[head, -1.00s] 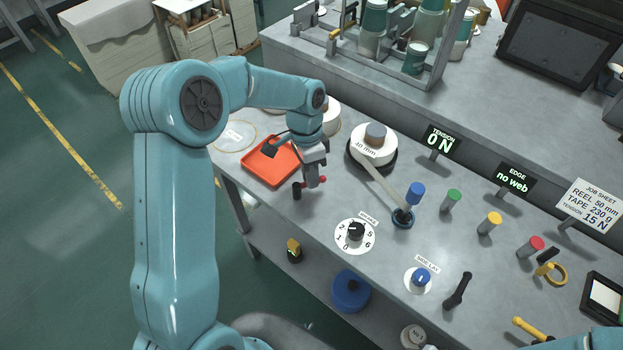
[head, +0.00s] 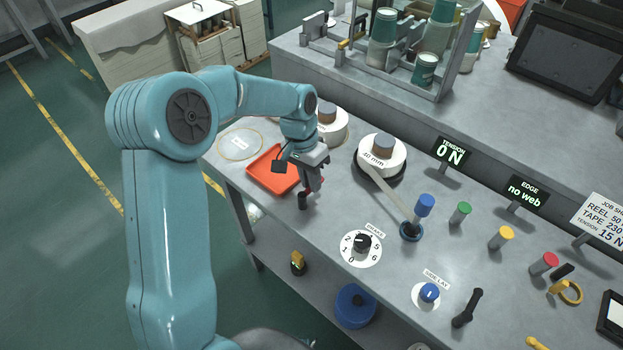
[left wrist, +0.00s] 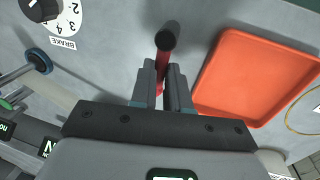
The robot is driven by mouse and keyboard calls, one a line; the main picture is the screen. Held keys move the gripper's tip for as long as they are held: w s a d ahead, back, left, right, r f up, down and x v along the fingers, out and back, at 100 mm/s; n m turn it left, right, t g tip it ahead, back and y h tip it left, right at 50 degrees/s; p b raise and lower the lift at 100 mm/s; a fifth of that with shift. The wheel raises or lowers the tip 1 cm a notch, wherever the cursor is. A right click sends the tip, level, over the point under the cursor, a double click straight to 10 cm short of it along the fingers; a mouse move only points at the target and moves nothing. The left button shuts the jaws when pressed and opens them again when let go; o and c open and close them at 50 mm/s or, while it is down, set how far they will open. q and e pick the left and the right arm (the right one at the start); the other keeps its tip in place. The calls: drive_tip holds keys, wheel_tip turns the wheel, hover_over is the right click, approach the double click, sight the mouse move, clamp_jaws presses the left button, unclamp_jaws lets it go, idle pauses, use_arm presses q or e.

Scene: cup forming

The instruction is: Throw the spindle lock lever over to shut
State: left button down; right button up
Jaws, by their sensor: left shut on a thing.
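The spindle lock lever shows as a short black post (head: 302,200) with a red part (head: 321,183) beside it, on the bench in front of the orange tray. My left gripper (head: 314,187) points down over the lever, its fingers around the red part. In the left wrist view the dark end of the post (left wrist: 166,39) stands just beyond the fingertips, and a bit of red shows between the fingers of my left gripper (left wrist: 163,82). The fingers hide most of the lever arm. My right gripper is not in view.
The tension display (head: 453,151) reads 0 N. The bench's front edge is near.

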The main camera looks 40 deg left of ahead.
use_arm(q)
drive_tip(key=shift+w+a+r, duration=0.15)
drive_tip(key=shift+w+r, duration=0.05)
drive_tip(key=shift+r, duration=0.05)
drive_tip(key=c, duration=1.3)
unclamp_jaws()
drive_tip(key=shift+o, duration=1)
drive_tip(key=shift+s+f, duration=0.1)
drive_tip(key=shift+s, duration=0.05)
drive_tip(key=a+r, duration=0.3)
drive_tip(key=r, duration=1.3)
drive_tip(key=shift+p, duration=0.3)
